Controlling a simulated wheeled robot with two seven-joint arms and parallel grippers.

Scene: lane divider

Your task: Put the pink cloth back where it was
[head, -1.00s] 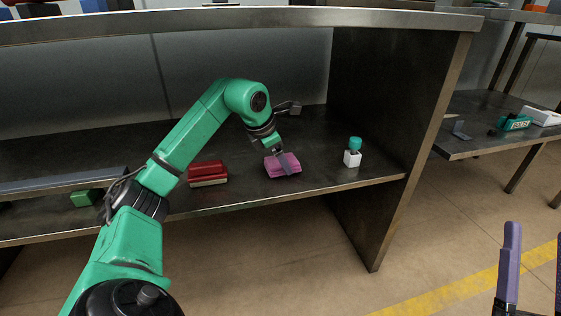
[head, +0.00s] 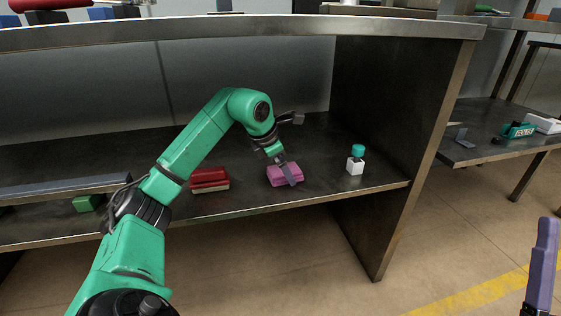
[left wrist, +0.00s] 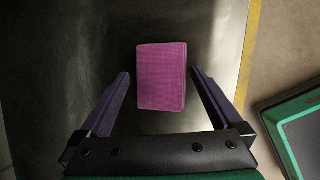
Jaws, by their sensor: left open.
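The pink cloth (head: 277,179) is a folded block lying on the dark metal shelf, right of the red-and-cream object. My left gripper (head: 287,173) is open, with its purple fingers just above the cloth. In the left wrist view, the cloth (left wrist: 162,78) lies between and ahead of the spread fingers (left wrist: 160,90), with a gap on each side. It is not held. Of my right gripper, one purple finger (head: 541,268) shows at the lower right edge; the other is out of frame.
The shelf (head: 250,202) also bears a red-and-cream object (head: 210,178), a white bottle with a teal cap (head: 355,166) and a green block (head: 86,203). The shelf unit's side panel (head: 385,150) stands to the right. Bare shelf lies between cloth and bottle.

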